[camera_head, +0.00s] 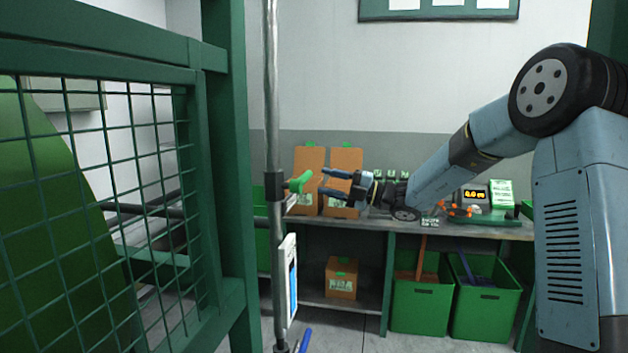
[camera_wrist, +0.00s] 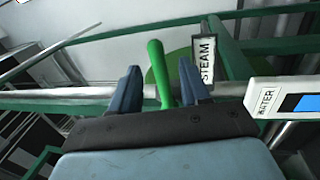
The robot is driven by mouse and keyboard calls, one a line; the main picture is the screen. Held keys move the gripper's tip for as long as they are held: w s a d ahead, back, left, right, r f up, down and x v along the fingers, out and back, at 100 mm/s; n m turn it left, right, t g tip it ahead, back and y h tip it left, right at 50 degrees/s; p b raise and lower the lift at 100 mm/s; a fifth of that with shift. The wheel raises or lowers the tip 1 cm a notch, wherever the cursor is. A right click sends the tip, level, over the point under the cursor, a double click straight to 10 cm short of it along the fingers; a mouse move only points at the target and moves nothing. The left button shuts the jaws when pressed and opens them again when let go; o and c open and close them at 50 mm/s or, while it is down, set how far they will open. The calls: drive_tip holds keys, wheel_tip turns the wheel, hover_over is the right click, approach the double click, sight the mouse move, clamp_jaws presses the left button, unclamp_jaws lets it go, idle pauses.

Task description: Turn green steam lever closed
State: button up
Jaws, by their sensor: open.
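The green steam lever (camera_head: 298,183) sticks out to the right from a valve on the vertical metal pipe (camera_head: 272,90) in the head view. My gripper (camera_head: 328,183) is just right of the lever, its fingers pointing left toward it. In the wrist view the lever (camera_wrist: 159,75) stands between the two fingers of my gripper (camera_wrist: 160,84). The fingers are open, with a gap visible on either side of the lever. A sign reading STEAM (camera_wrist: 208,60) is beside the lever. The lever's base is hidden behind the gripper in the wrist view.
A green mesh guard (camera_head: 120,190) fills the left. A white-and-blue panel (camera_head: 289,280) hangs low by the pipe; a WATER label shows in the wrist view (camera_wrist: 266,100). A bench (camera_head: 470,230) with cardboard boxes (camera_head: 308,165) stands behind, green bins (camera_head: 420,303) below. A blue handle (camera_head: 305,340) is low.

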drive_tip(key=w+v, duration=0.1)
drive_tip(key=v, duration=0.6)
drive_tip(key=shift+s+d, duration=0.25)
drive_tip(key=shift+s, duration=0.15)
drive_tip(key=s+f+n+g+h, duration=0.3)
drive_tip(key=s+n+h, duration=0.7)
drive_tip(key=s+n, duration=0.9)
drive_tip(key=s+d+n+t+h, duration=0.5)
drive_tip(key=s+d+n+h, duration=0.5)
drive_tip(key=s+d+n, duration=0.7)
drive_tip(key=shift+s+d+f+n, duration=0.25)
drive_tip(key=shift+s+n, duration=0.45)
drive_tip(key=shift+n, duration=0.3)
drive_tip(key=shift+s, duration=0.15)
